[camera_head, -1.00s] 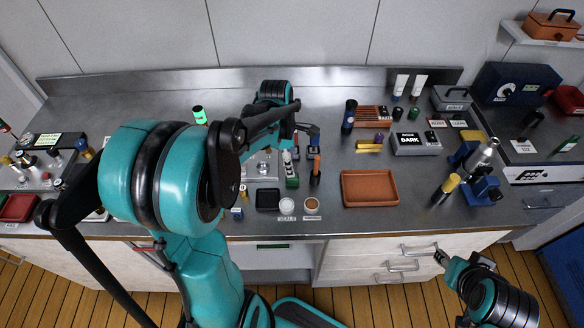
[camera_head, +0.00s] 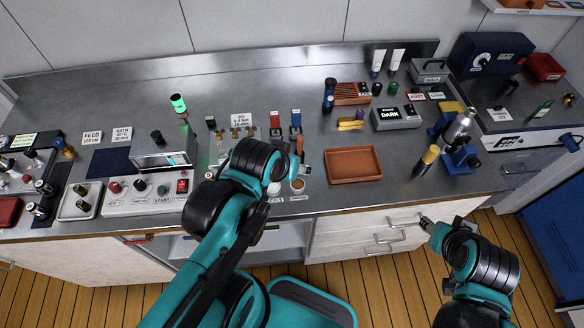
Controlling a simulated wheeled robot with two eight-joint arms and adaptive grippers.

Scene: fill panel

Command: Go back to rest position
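My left arm (camera_head: 245,185) rises from the bottom middle and folds over the front edge of the bench. Its teal and black links cover the bench behind them, and I cannot make out the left gripper's fingers. My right arm (camera_head: 480,265) is low at the right, in front of the drawers. Its gripper (camera_head: 427,224) points up and left near a drawer handle (camera_head: 400,236); it looks empty, but its finger opening is too small to tell.
The steel bench (camera_head: 330,200) holds an orange tray (camera_head: 353,165), a DARK box (camera_head: 397,117), a blue-and-yellow device (camera_head: 457,140) and a control panel (camera_head: 150,190) with a small screen. Drawers lie below the right half.

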